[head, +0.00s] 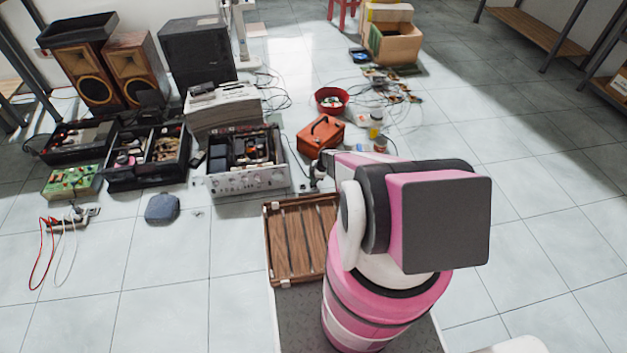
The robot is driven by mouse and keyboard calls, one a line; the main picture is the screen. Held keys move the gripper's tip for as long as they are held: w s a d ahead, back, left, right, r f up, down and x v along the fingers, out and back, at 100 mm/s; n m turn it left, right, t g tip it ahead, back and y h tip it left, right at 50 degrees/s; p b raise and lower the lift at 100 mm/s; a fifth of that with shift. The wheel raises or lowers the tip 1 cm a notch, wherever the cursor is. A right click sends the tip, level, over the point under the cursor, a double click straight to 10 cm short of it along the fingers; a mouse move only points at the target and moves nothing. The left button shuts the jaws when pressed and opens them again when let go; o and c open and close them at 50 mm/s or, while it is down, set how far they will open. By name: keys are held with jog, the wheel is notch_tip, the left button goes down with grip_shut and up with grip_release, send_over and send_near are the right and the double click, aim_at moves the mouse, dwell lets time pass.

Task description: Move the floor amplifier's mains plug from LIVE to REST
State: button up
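The floor amplifier (247,180) stands on the tiles left of centre, with a silver knobbed front and an open top showing parts inside. Dark cable runs near its right side towards my arm's far end. My gripper (318,172) appears as a small dark shape just right of the amplifier, close to the floor. My pink arm hides much of it, and its fingers are too small to read. I cannot make out the mains plug, or any LIVE or REST marking. A small strip with red and white leads (72,218) lies at the far left; I cannot tell its role.
An orange-red toolbox (320,134) and a red bowl (331,100) stand beyond my gripper. A slatted wooden tray (272,245) lies near my base. Black crates (148,178) and a blue-grey pouch (162,208) are left. Floor at right is clear.

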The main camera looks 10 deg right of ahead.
jog(key=o, duration=0.4)
jog(key=shift+r, duration=0.1)
jog(key=shift+a+r+v, duration=0.1)
jog(key=shift+a+v, duration=0.15)
jog(key=shift+v, duration=2.3)
jog(key=shift+a+r+v, duration=0.1)
jog(key=shift+a+v, duration=0.15)
jog(key=shift+v, duration=2.3)
jog(key=shift+a+r+v, duration=0.1)
jog(key=shift+a+v, duration=0.15)
jog(key=shift+v, duration=2.3)
